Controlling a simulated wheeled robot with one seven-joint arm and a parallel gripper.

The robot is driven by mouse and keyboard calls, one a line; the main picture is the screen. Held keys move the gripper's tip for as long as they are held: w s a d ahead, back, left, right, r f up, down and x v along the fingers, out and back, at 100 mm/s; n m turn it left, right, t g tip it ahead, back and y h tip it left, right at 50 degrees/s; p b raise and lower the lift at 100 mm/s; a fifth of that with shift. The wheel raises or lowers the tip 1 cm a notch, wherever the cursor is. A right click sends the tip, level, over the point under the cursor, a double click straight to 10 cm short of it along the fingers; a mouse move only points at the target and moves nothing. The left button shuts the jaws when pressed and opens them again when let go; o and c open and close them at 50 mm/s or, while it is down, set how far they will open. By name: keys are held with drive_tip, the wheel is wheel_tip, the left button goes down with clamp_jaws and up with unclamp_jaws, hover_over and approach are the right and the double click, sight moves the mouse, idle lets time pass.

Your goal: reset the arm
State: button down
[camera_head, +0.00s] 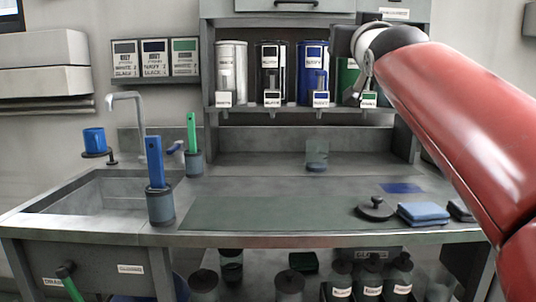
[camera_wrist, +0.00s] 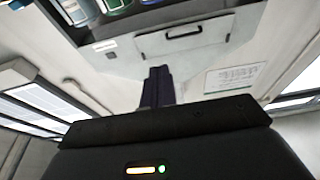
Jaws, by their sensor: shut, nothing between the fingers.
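My red arm (camera_head: 455,115) reaches in from the right edge of the head view and rises to the upper shelf area. Its grey wrist end (camera_head: 385,40) is in front of the right part of the shelf unit. The fingers are not clear in the head view. In the wrist view, my gripper (camera_wrist: 157,87) shows as dark fingers close together, shut and empty. The wrist view is strongly tilted and faces a grey cabinet front with a handle (camera_wrist: 185,40).
Canisters, including a blue one (camera_head: 312,75), stand on the shelf behind the arm. The workbench (camera_head: 270,210) has a sink (camera_head: 100,195), a blue-handled tool in a cup (camera_head: 160,205), a dark round lidded item (camera_head: 375,208) and folded blue cloths (camera_head: 423,212). The bench middle is mostly clear.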

drive_tip(key=s+f+g+b, duration=0.1)
drive_tip(key=s+f+g, duration=0.4)
drive_tip(key=f, duration=1.3)
drive_tip(key=s+f+g+b, duration=0.1)
drive_tip(key=s+f+g, duration=0.4)
drive_tip(key=s+f, duration=0.8)
drive_tip(key=s+f+g+b, duration=0.2)
drive_tip(key=s+f+g, duration=0.3)
drive_tip(key=f, duration=1.9)
drive_tip(key=s, duration=0.4)
drive_tip(key=shift+g, duration=0.3)
